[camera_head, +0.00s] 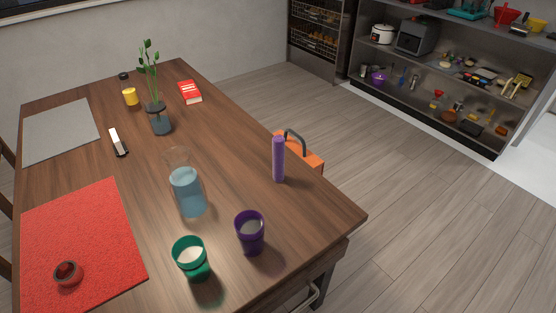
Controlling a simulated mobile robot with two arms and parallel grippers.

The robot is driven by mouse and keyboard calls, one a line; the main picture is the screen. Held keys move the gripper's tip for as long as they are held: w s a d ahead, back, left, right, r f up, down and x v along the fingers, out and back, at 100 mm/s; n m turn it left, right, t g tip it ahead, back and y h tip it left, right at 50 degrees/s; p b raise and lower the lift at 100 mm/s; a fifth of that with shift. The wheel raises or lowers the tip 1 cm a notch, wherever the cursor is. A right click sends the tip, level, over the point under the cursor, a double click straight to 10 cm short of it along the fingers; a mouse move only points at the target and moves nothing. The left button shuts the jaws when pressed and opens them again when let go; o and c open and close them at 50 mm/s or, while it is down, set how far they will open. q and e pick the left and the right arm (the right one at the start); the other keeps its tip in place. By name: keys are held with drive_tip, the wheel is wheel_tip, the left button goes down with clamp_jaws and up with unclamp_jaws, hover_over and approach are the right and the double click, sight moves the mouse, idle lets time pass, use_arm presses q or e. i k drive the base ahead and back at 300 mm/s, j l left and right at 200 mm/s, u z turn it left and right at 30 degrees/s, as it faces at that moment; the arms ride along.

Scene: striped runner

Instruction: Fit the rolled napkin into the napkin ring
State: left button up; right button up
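An upright purple cylinder (278,160) stands near the table's right edge; it may be the rolled napkin, but I cannot tell for sure. A small round red object with a dark centre (68,272) sits on the red mat (90,225) at the lower left; I cannot tell whether it is the napkin ring. A small white and black object (118,142) lies near the grey mat; what it is stays unclear. Neither of my grippers is in view.
An orange object (312,159) with a dark handle shows beyond the right edge.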

sight(61, 269)
drive_tip(key=l+u, duration=0.1)
drive_tip(key=u, duration=1.3)
